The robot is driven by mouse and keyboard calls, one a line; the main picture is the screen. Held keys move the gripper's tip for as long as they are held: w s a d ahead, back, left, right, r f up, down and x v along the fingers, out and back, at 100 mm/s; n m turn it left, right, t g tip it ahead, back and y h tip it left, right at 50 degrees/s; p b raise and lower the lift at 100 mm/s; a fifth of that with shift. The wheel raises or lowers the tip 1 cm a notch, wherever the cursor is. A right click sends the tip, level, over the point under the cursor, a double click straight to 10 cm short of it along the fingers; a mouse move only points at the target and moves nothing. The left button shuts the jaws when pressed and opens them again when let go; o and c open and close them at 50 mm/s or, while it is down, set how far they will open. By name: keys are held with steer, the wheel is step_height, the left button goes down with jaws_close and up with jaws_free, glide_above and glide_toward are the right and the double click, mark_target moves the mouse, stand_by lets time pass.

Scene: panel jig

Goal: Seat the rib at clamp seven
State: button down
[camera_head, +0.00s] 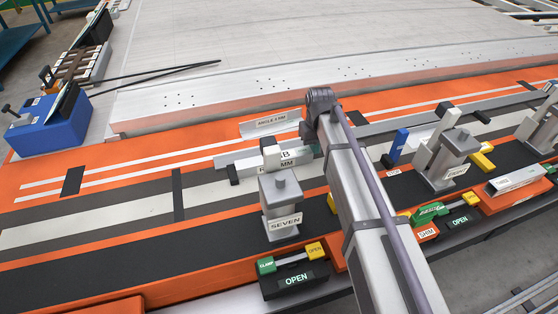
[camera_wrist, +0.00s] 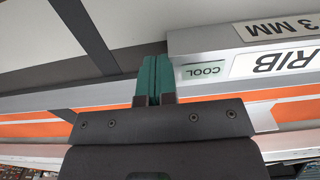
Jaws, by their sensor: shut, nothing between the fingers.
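The rib (camera_head: 243,168) is a pale grey bar labelled RIB and 3 MM. It lies behind clamp seven (camera_head: 281,213), whose white arm (camera_head: 271,158) hides part of its label. Clamp seven's display (camera_head: 295,280) reads OPEN. In the wrist view the rib (camera_wrist: 215,88) fills the right side, with a COOL tag near its end. My gripper (camera_wrist: 154,80) has teal fingers, shut together and empty, just left of that end. I cannot tell whether they touch it. In the head view my arm hides the gripper.
Clamp eight (camera_head: 448,165) stands to the right, its display also reading OPEN, with a blue block (camera_head: 398,146) beside it. An ANGLE 5 MM piece (camera_head: 270,125) lies behind the rib. A blue box (camera_head: 50,125) sits at far left. The left strip of the jig is clear.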

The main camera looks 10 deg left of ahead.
steer(key=shift+w+d, duration=0.1)
steer(key=shift+w+d, duration=0.45)
steer(key=shift+d, duration=0.3)
step_height(320, 180, up, 8)
steer(key=p, duration=0.8)
steer(key=s+d+m, duration=0.6)
steer(key=s+d, duration=1.5)
steer(key=s, duration=0.1)
steer(key=shift+d, duration=0.25)
